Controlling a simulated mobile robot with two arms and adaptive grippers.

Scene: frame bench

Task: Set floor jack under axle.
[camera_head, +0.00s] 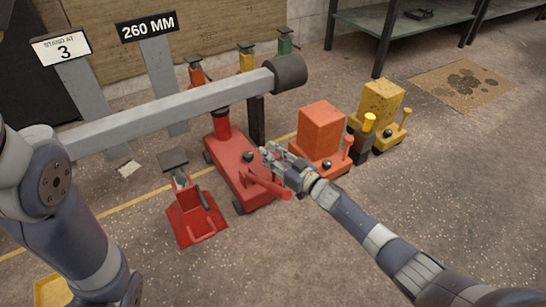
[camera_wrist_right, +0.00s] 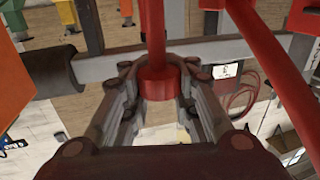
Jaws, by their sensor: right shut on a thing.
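The red floor jack (camera_head: 232,168) stands on the floor with its front part beneath the grey axle beam (camera_head: 170,115). Its red post (camera_head: 221,125) rises to the beam's underside; whether they touch I cannot tell. The beam ends in a dark round hub (camera_head: 290,73). My right gripper (camera_head: 272,157) is at the jack's rear. In the right wrist view its fingers (camera_wrist_right: 158,100) are shut around a red rod with a thicker collar (camera_wrist_right: 158,84), seemingly the jack's handle. My left arm comes in at the left; its gripper is out of frame.
A red jack stand (camera_head: 195,217) is left of the jack. An orange unit (camera_head: 321,130) and a yellow one (camera_head: 378,105) stand close at right. Signs read "STAND AT 3" (camera_head: 61,47) and "260 MM" (camera_head: 148,27).

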